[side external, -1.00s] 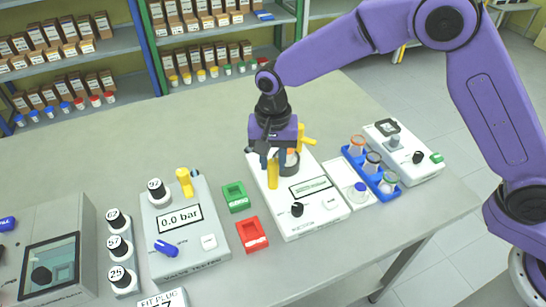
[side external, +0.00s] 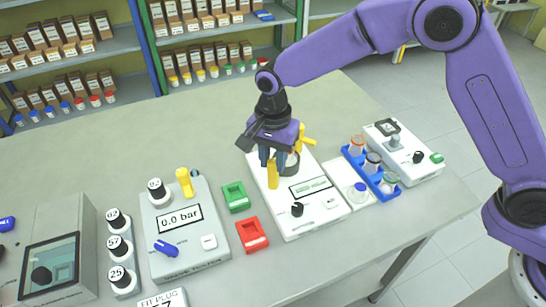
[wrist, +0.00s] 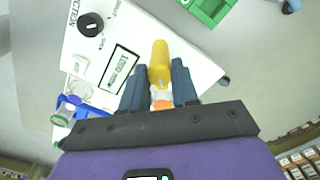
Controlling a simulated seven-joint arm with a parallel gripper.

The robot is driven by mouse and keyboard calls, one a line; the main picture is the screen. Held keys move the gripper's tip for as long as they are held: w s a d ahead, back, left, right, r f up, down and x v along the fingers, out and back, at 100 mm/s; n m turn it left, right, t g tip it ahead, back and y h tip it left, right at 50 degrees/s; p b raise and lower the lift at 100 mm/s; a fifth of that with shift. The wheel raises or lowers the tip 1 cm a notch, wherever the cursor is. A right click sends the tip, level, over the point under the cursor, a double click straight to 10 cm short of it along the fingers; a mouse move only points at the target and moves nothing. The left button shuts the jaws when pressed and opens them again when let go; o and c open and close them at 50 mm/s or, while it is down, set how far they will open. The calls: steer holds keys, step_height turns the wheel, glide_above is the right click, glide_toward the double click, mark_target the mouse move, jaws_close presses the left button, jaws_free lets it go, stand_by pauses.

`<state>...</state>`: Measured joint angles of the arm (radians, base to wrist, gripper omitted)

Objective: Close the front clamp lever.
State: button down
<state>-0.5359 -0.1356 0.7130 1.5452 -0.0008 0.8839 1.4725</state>
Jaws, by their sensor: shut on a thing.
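The front clamp lever (side external: 272,176) is yellow and hangs upright at the front of the white reactor unit (side external: 325,205). In the wrist view the yellow lever (wrist: 160,62) lies between the two blue fingers. My gripper (side external: 268,160) is shut on its upper part; in the wrist view my gripper (wrist: 158,86) hides where the lever meets the clamp. A second yellow lever (side external: 306,141) sticks out at the back of the clamp. A grey round vessel part (side external: 291,163) shows just right of my fingers, partly hidden.
Green (side external: 235,197) and red (side external: 252,234) trays lie left of the unit. A blue rack (side external: 372,174) with jars stands to its right. A pressure tester (side external: 183,230) with a yellow handle stands further left. Free table lies behind.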

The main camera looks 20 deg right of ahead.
steer(key=c, duration=0.8)
jaws_free()
steer(key=shift+c, duration=0.2)
steer(key=shift+r, duration=0.1)
step_height(320, 180, up, 17)
steer(key=shift+r, duration=0.15)
steer(key=s+d+f+n, duration=0.4)
steer(key=s+d+n, duration=0.7)
steer(key=s+d, duration=0.3)
steer(key=s+d+f+n, duration=0.4)
steer(key=s+d+n, duration=0.6)
steer(key=s+d, duration=0.4)
steer(key=shift+s+d+n, duration=0.3)
steer(key=shift+s+n, duration=0.1)
steer(key=shift+s, duration=0.25)
